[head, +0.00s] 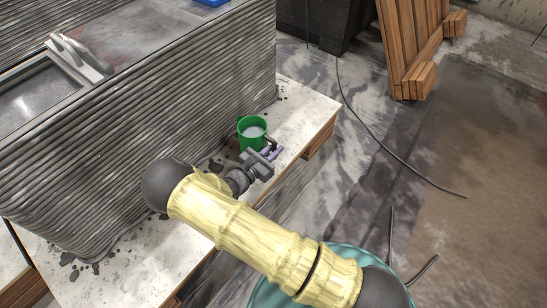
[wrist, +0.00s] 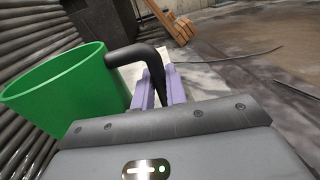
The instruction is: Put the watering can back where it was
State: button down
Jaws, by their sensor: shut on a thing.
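The green watering can (head: 243,137) is upright at the right side of the ribbed concrete wall, over the pale ledge. In the wrist view, the can (wrist: 75,90) fills the left side, with its open top showing and a black handle (wrist: 137,55) curving down to the right. My gripper (head: 272,153) is beside the can, and its purple fingers (wrist: 158,90) are shut on the black handle. I cannot tell whether the can's base touches the ledge, as its lower part is partly hidden by my gripper.
The printed concrete wall (head: 190,105) stands close to the left of the can. The pale ledge (head: 310,110) is narrow and holds dark crumbs. A wooden pallet (head: 410,45) and a black cable (head: 385,145) are on the floor at the right.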

jog(key=shift+f+b, duration=1.3)
jog(key=shift+f, duration=0.5)
jog(key=shift+f, duration=0.15)
jog(key=c, duration=1.4)
grip_release()
jog(key=shift+c, duration=0.2)
jog(key=shift+s+a+r, duration=0.2)
jog(key=shift+s+a, duration=0.05)
jog(key=shift+a, duration=0.05)
jog(key=p+v, duration=0.5)
jog(key=v, duration=0.5)
jog(key=shift+s, duration=0.15)
jog(key=shift+s+a+f, duration=0.1)
jog(key=shift+s+a, duration=0.25)
jog(key=shift+s, duration=0.05)
